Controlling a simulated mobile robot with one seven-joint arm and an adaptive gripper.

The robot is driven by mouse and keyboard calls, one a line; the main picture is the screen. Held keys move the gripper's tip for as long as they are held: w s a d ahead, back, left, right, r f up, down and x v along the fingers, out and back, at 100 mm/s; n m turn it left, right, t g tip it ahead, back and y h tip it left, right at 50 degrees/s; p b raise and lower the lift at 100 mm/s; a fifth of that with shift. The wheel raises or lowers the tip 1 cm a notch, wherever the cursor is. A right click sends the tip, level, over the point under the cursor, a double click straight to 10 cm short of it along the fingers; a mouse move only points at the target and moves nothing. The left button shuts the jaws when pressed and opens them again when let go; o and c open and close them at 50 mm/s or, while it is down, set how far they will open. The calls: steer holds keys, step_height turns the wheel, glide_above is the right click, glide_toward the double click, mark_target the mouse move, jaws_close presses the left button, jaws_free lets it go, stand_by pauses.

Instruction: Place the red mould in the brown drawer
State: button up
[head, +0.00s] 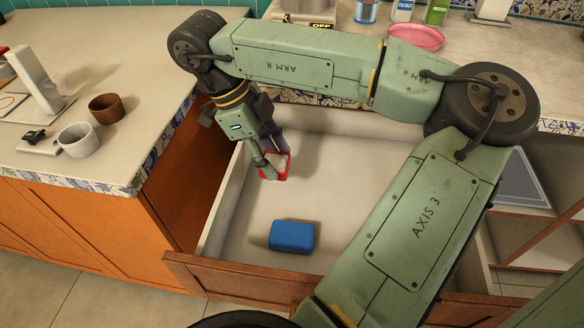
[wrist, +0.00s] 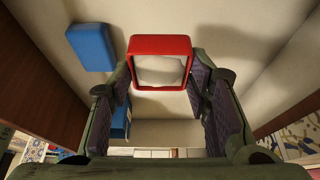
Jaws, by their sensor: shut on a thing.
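The red mould is a small square frame with a red rim (head: 288,167) and a pale middle. In the wrist view the red mould (wrist: 160,44) sits between the two fingertips. My gripper (head: 273,162) is shut on it, and the fingers (wrist: 161,80) meet its left and right sides. The brown drawer (head: 225,277) is pulled open, with a pale inside and an orange-brown front. The gripper and mould are over the drawer's inside, toward its left. I cannot tell how high the mould is above the floor.
A blue box (head: 292,236) lies in the drawer near its front; it also shows in the wrist view (wrist: 90,47). A left counter holds a brown cup (head: 106,108) and a white cup (head: 78,140). A pink bowl (head: 416,37) stands on the back counter. The drawer's right is hidden by my arm.

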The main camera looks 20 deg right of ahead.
steer(key=shift+f, duration=4.05)
steer(key=o, duration=1.1)
steer(key=shift+o, duration=0.2)
steer(key=shift+r+p, duration=0.3)
steer(key=shift+p, duration=0.15)
steer(key=b+v, duration=0.1)
steer(key=v, duration=1)
steer(key=shift+w+a+r, duration=0.2)
steer(key=shift+r, duration=0.1)
